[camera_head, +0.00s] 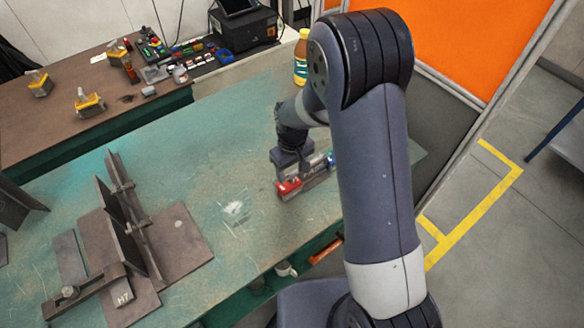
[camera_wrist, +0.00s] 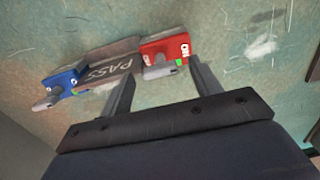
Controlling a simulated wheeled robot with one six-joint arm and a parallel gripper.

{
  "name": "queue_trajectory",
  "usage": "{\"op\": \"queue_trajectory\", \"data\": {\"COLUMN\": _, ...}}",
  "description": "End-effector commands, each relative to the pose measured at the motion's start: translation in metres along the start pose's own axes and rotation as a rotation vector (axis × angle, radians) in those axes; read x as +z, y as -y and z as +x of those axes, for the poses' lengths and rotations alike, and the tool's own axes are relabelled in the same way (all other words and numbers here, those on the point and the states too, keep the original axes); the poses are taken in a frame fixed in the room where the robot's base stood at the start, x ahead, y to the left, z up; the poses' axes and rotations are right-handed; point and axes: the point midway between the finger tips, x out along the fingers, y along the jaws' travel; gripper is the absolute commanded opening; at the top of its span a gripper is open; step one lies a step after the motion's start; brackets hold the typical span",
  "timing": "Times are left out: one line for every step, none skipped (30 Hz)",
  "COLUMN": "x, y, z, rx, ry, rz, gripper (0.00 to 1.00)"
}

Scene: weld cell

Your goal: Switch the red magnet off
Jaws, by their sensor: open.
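The red magnet (camera_wrist: 163,48) shows in the wrist view with a white "ON" label, a green mark and a grey lever (camera_wrist: 160,71) on its near side. In the head view the red magnet (camera_head: 289,188) lies on the green table. My gripper (camera_wrist: 161,73) is open, its two fingers apart on either side of the lever in the picture; I cannot tell whether they touch it. A grey plate marked "PASS" (camera_wrist: 110,73) runs from the red magnet to a blue magnet (camera_wrist: 62,85). In the head view my gripper (camera_head: 284,168) hangs just above the red magnet, partly hiding it.
A steel fixture with upright plates (camera_head: 130,225) stands on the left of the green table (camera_head: 225,255). A yellow-labelled bottle (camera_head: 301,58) stands behind my arm. Yellow clamps (camera_head: 89,102) and small parts lie on the brown bench (camera_head: 60,130). The table between fixture and magnets is clear.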

Motion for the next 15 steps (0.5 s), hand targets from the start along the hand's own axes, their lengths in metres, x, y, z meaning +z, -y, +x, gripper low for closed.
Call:
{"op": "queue_trajectory", "data": {"x": 0.0003, "y": 0.0002, "z": 0.002, "rx": 0.0, "ry": 0.001, "rz": 0.0, "gripper": 0.6}}
{"op": "queue_trajectory", "data": {"x": 0.0003, "y": 0.0002, "z": 0.0029, "rx": 0.0, "ry": 0.001, "rz": 0.0, "gripper": 0.6}}
{"op": "queue_trajectory", "data": {"x": 0.0003, "y": 0.0001, "z": 0.0037, "rx": 0.0, "ry": 0.001, "rz": 0.0, "gripper": 0.6}}
{"op": "queue_trajectory", "data": {"x": 0.0003, "y": 0.0001, "z": 0.004, "rx": 0.0, "ry": 0.001, "rz": 0.0, "gripper": 0.6}}
{"op": "queue_trajectory", "data": {"x": 0.0002, "y": 0.0001, "z": 0.0041, "rx": 0.0, "ry": 0.0, "rz": 0.0, "gripper": 0.6}}
{"op": "queue_trajectory", "data": {"x": 0.0002, "y": 0.0001, "z": 0.0042, "rx": 0.0, "ry": 0.0, "rz": 0.0, "gripper": 0.6}}
{"op": "queue_trajectory", "data": {"x": 0.0002, "y": 0.0001, "z": 0.0042, "rx": 0.0, "ry": 0.0, "rz": 0.0, "gripper": 0.6}}
{"op": "queue_trajectory", "data": {"x": 0.0002, "y": 0.0001, "z": 0.0041, "rx": 0.0, "ry": 0.0, "rz": 0.0, "gripper": 0.6}}
{"op": "queue_trajectory", "data": {"x": 0.0002, "y": 0.0001, "z": 0.004, "rx": 0.0, "ry": 0.0, "rz": 0.0, "gripper": 0.6}}
{"op": "queue_trajectory", "data": {"x": 0.0002, "y": 0.0001, "z": 0.004, "rx": 0.0, "ry": 0.0, "rz": 0.0, "gripper": 0.6}}
{"op": "queue_trajectory", "data": {"x": 0.0002, "y": 0.0001, "z": 0.004, "rx": 0.0, "ry": 0.0, "rz": 0.0, "gripper": 0.58}}
{"op": "queue_trajectory", "data": {"x": 0.0002, "y": 0.0001, "z": 0.0039, "rx": 0.0, "ry": 0.0, "rz": 0.0, "gripper": 0.54}}
{"op": "queue_trajectory", "data": {"x": 0.0002, "y": 0.0, "z": 0.0039, "rx": 0.0, "ry": 0.0, "rz": 0.0, "gripper": 0.52}}
{"op": "queue_trajectory", "data": {"x": 0.0002, "y": 0.0, "z": 0.0039, "rx": 0.0, "ry": 0.0, "rz": 0.0, "gripper": 0.49}}
{"op": "queue_trajectory", "data": {"x": 0.0002, "y": 0.0, "z": 0.0038, "rx": 0.0, "ry": 0.0, "rz": 0.0, "gripper": 0.46}}
